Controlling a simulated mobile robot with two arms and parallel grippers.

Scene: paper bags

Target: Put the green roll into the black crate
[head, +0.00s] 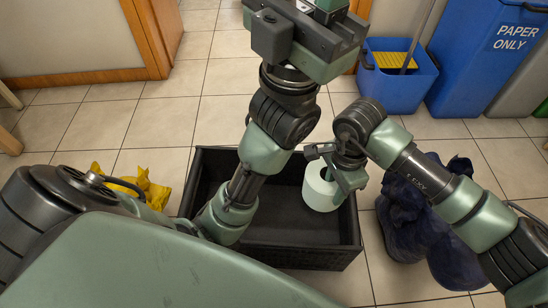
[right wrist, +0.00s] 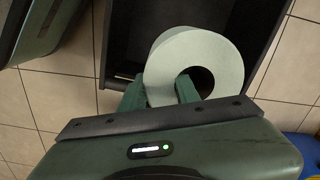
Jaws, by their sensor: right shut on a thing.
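The pale green roll (head: 320,187) hangs over the right part of the black crate (head: 300,257), its lower end near or below rim height; I cannot tell if it touches the crate. My right gripper (head: 338,168) is shut on the roll's wall. In the right wrist view, one finger of the gripper (right wrist: 160,92) is in the hole of the roll (right wrist: 222,52) and the other is outside. The crate (right wrist: 118,40) shows behind it. My left gripper (head: 318,30) is at the top centre, beyond the crate; its fingers do not show clearly.
A yellow bag (head: 135,183) lies left of the crate and dark blue bags (head: 445,260) lie to its right. A blue bucket (head: 397,88) and a blue paper bin (head: 485,55) stand at the back right. The visible crate floor looks empty.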

